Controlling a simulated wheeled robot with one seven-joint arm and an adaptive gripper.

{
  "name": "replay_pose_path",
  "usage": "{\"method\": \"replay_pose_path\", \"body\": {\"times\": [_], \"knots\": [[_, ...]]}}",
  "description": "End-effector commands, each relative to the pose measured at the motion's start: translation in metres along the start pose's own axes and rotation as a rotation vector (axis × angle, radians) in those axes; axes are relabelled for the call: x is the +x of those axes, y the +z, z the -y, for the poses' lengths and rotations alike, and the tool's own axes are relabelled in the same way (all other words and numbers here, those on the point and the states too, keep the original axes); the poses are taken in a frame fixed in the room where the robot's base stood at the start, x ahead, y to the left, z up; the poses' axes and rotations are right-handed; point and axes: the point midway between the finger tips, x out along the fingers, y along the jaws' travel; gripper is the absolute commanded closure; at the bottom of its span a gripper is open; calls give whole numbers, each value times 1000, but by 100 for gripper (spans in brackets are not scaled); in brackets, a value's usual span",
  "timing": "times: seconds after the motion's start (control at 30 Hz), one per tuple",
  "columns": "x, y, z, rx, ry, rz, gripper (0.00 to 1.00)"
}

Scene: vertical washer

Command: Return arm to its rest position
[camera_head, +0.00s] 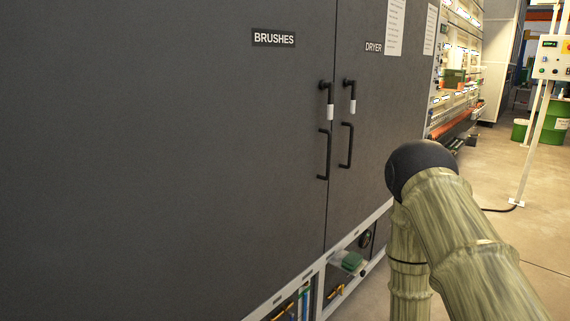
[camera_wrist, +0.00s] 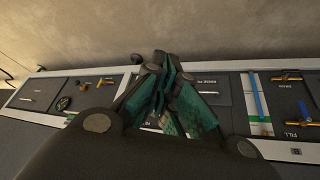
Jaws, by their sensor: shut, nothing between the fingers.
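My gripper (camera_wrist: 166,72) is in the wrist view, its dark green-and-black fingers together at the tips with nothing between them. Behind the fingers in that view is the machine's lower panel strip, which they partly hide. In the head view my arm, in a wrinkled tan cover with a black rounded joint, rises at the lower right. My gripper does not show there. The arm appears in front of the right part of the dark cabinet, and I cannot tell how wide the gap is.
The dark cabinet (camera_head: 180,150) fills the left, with two black door handles (camera_head: 325,154) (camera_head: 346,146). Its lower bay holds valves and pipes (camera_wrist: 258,100). A control box (camera_head: 552,57) on a white stand and green drums (camera_head: 553,122) stand at the right. Open floor (camera_head: 490,185) lies between.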

Motion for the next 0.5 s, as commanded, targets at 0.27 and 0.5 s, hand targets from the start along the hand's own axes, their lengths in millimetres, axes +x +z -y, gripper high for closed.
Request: {"method": "replay_pose_path", "body": {"times": [0.27, 0.5], "knots": [[-39, 148, 48, 222, 3, 288, 100], [-74, 217, 75, 332, 23, 444, 100]]}}
